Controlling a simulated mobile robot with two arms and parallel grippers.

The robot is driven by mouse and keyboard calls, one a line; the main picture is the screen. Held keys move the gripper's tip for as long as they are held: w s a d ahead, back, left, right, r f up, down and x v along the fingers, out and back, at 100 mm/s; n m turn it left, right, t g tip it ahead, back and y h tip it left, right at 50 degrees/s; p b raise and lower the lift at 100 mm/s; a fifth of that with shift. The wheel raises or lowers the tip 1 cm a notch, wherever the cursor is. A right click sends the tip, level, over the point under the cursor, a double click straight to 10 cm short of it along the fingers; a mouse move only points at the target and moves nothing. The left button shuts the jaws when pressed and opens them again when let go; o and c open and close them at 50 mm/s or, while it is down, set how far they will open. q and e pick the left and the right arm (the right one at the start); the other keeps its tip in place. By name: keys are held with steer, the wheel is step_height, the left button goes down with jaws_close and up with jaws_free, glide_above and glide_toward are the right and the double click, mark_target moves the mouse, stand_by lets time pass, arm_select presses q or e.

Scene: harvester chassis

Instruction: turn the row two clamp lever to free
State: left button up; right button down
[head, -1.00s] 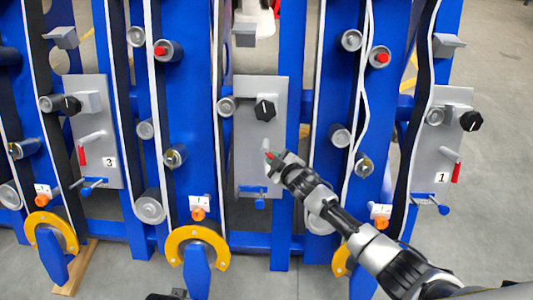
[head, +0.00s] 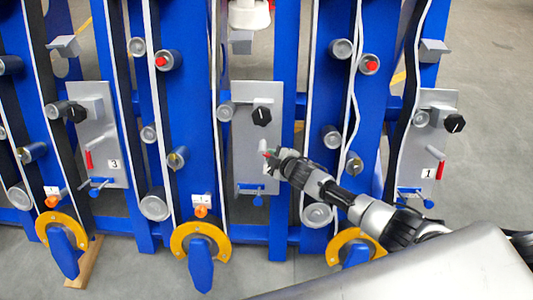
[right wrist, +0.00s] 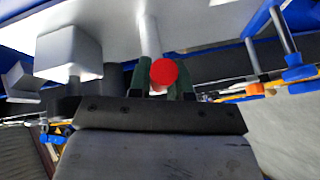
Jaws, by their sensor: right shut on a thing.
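The middle grey panel (head: 244,135) stands between panels marked 3 and 1; no number shows on it, and my gripper covers its lower right part. Its clamp lever (right wrist: 150,38) is a pale rod with a red end (head: 266,154). My right gripper (head: 272,160) reaches it from the lower right, shut on the lever. In the right wrist view the red end (right wrist: 164,72) sits between the two dark green fingers (right wrist: 164,82). How far the lever is turned is hard to tell.
A black knob (head: 262,117) sits above the lever, with a blue valve-like handle (head: 252,190) below the panel. Panel 3 (head: 100,140) and panel 1 (head: 425,150) carry similar red-tipped levers. Blue frames, white-edged belts and yellow-rimmed wheels (head: 200,240) surround them.

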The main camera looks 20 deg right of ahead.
stand_by(0.4)
steer(key=c, duration=1.1)
jaws_free()
steer(key=shift+o, duration=0.2)
steer(key=p+v, duration=0.3)
steer(key=v, duration=0.7)
steer(key=shift+s+r, duration=0.25)
steer(key=shift+r, duration=0.1)
